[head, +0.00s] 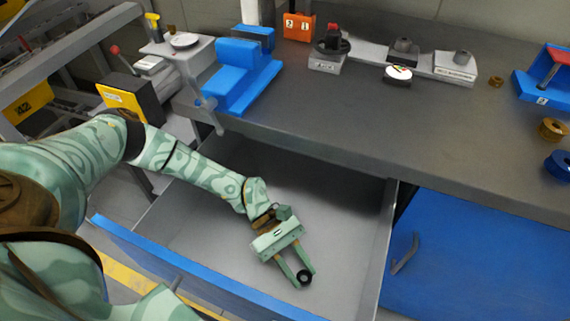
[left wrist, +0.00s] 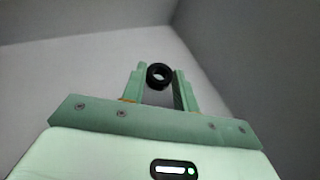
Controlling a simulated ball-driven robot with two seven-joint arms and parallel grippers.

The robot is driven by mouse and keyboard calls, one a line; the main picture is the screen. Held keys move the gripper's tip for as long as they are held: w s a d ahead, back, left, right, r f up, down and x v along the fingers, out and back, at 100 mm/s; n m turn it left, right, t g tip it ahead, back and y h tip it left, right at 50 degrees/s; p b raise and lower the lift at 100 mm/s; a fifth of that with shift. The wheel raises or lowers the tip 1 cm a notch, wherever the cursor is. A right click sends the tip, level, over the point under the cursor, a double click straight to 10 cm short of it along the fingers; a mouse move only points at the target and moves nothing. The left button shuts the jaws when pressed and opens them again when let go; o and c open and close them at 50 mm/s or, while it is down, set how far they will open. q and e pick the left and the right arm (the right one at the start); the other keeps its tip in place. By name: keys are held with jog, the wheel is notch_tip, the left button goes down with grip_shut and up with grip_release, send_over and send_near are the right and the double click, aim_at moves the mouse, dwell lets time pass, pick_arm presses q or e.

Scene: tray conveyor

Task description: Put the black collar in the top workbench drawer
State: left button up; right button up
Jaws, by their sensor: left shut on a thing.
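The black collar (head: 304,277) is a small black ring. It sits between the fingertips of my left gripper (head: 300,275), which is shut on it. The left wrist view also shows the collar (left wrist: 160,76) held between the two green fingers of the left gripper (left wrist: 160,82). The top workbench drawer (head: 347,192) is pulled open, with a grey inside and a blue front (head: 190,270). My left gripper reaches into the open drawer, over its floor. I cannot tell whether the collar touches the floor. The drawer looks otherwise empty. My right gripper is out of view.
The grey benchtop (head: 400,120) overhangs the back of the drawer. On it are a blue vise-like block (head: 240,75), a brass ring (head: 552,129) and a blue ring (head: 559,165). A blue cabinet door (head: 470,260) with a handle is right of the drawer.

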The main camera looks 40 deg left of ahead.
pick_arm(q)
jog(key=a, duration=0.1)
jog(key=a+b, duration=0.1)
jog(key=s+a+f, duration=0.1)
jog(key=a, duration=0.1)
jog(key=shift+f+b, duration=0.4)
jog(key=shift+b, duration=0.05)
jog(key=o, duration=1)
jog(key=shift+c, duration=0.2)
jog(key=shift+r, duration=0.3)
jog(key=p+v, duration=0.1)
jog(key=v, duration=0.6)
jog(key=shift+w+a, duration=0.1)
jog(key=shift+a, duration=0.05)
